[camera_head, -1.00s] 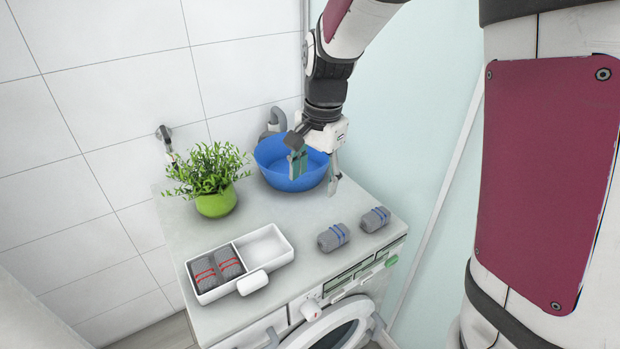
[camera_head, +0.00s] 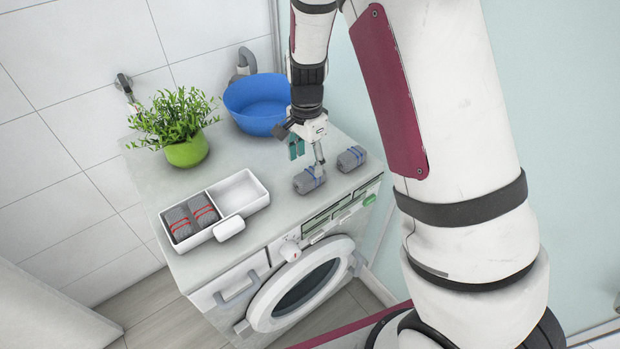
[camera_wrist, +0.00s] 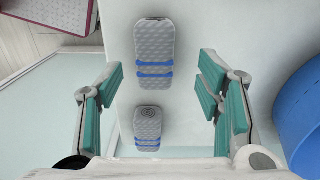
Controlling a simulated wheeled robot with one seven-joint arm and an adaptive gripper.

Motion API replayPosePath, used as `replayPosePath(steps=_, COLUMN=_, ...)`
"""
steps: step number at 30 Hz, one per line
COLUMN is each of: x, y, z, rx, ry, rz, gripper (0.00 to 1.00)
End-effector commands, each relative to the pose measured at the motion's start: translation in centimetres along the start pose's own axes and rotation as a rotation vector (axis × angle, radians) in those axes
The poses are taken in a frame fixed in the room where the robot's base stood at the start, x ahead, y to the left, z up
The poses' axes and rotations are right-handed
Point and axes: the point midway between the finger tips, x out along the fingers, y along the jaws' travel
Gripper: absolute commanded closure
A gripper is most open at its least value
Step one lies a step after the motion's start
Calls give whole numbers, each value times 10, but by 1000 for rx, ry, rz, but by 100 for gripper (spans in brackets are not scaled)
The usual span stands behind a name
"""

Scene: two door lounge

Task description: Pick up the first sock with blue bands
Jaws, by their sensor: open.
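Two rolled grey socks with blue bands lie on the washing machine top, one to the left (camera_head: 309,181) and one to the right (camera_head: 352,158). The wrist view shows one blue-banded sock higher up (camera_wrist: 155,55) and another lower down (camera_wrist: 148,128). My gripper (camera_head: 308,155) is open and empty, pointing down just above and behind the left sock. In the wrist view, its teal-padded fingers (camera_wrist: 160,100) are spread wide, with the socks lying between their lines. The gap in height between fingertips and socks is hard to tell.
A white two-compartment box (camera_head: 240,212) holds two red-banded grey socks (camera_head: 190,218) on its left side; its right compartment is empty. A green potted plant (camera_head: 186,152) and a blue bowl (camera_head: 238,113) stand behind. The washing machine (camera_head: 160,195) has clear top surface between box and blue-banded socks.

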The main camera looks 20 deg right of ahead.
Motion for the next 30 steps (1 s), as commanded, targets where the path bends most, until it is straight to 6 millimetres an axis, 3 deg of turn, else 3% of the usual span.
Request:
replayPosePath(steps=12, x=48, y=7, z=-3, rx=0, ry=-1, rz=3, gripper=40)
replayPosePath(steps=21, x=52, y=6, z=-3, rx=0, ry=0, rz=-1, gripper=40)
replayPosePath(steps=27, x=52, y=6, z=-3, rx=0, ry=0, rz=0, gripper=85)
replayPosePath(steps=30, x=52, y=6, z=-3, rx=0, ry=0, rz=0, gripper=87)
